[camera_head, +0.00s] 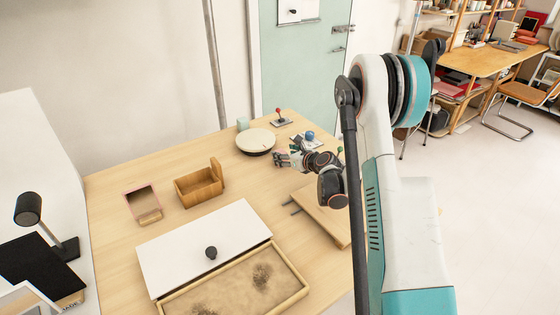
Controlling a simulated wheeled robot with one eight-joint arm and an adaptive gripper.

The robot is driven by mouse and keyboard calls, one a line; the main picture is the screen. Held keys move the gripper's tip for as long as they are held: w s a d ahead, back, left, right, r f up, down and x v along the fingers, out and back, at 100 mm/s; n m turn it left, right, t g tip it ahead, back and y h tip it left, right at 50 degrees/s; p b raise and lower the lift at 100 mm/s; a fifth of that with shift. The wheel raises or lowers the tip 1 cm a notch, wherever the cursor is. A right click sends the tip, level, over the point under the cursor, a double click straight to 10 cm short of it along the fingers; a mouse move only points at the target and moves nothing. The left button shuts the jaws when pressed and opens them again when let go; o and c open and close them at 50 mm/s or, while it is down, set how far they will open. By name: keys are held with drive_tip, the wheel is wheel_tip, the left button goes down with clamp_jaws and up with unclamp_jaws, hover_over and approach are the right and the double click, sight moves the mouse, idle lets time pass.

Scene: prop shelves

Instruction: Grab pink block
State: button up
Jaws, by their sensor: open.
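I cannot make out a solid pink block in the head view. My arm hides part of the table's right side.
An open wooden box (199,190) stands mid-left on the table (225,215). A round pale disc (255,139), green cup (242,123), red-knobbed lever (280,119) and blue ball (310,136) are at the back. A white panel (190,240) and sand tray (292,298) fill the front.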

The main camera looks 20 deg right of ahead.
sight(281, 152)
drive_tip(key=b+x, duration=0.1)
drive_tip(key=x, duration=0.2)
drive_tip(key=shift+w+a+f, duration=0.1)
drive_tip(key=shift+w+a, duration=0.05)
drive_tip(key=c, duration=1.3)
drive_tip(key=shift+o, duration=0.2)
